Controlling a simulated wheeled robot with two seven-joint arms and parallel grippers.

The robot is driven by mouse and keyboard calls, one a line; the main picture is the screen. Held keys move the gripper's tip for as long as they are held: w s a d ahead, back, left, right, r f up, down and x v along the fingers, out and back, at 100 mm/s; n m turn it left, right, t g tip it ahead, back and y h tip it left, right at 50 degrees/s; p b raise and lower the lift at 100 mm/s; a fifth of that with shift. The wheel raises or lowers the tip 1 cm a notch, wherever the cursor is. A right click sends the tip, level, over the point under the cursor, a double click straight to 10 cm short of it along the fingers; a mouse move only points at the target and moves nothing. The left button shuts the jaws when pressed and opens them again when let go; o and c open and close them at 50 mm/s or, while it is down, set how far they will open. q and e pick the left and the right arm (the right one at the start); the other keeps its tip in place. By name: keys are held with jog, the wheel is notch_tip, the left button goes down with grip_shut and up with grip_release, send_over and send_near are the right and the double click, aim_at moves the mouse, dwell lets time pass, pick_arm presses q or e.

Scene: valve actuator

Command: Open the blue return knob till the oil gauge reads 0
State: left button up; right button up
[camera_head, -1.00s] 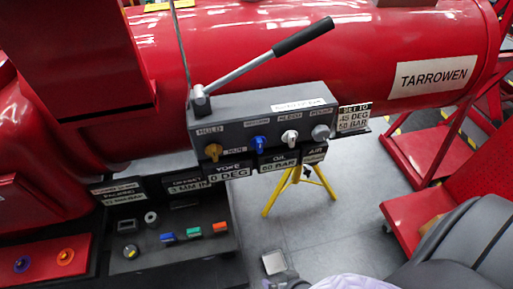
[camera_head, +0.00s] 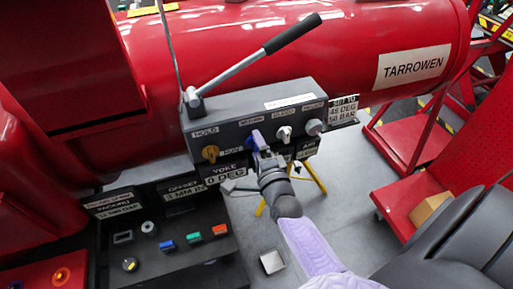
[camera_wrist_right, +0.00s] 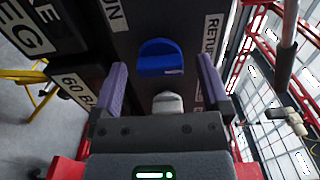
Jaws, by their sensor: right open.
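The blue return knob (camera_wrist_right: 161,58) is on the dark front of the control box (camera_head: 230,106). In the right wrist view it lies between and just beyond the fingertips of my right gripper (camera_wrist_right: 163,72), with a visible gap on each side. In the head view my right gripper (camera_head: 259,142) covers most of the knob. The gripper is open, its purple fingers apart. The oil readout (camera_wrist_right: 76,88) shows "60 BA" in the right wrist view, its end cut off. In the head view the gripper hides it. My left gripper is not in view.
A black-handled lever (camera_head: 250,62) rises above the box. The yoke plate (camera_head: 225,174) reads 0 DEG. A yellow stand (camera_head: 316,177) is below.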

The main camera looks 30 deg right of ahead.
jog(key=shift+w+d, duration=0.1)
jog(key=shift+w, duration=0.25)
jog(key=c, duration=1.3)
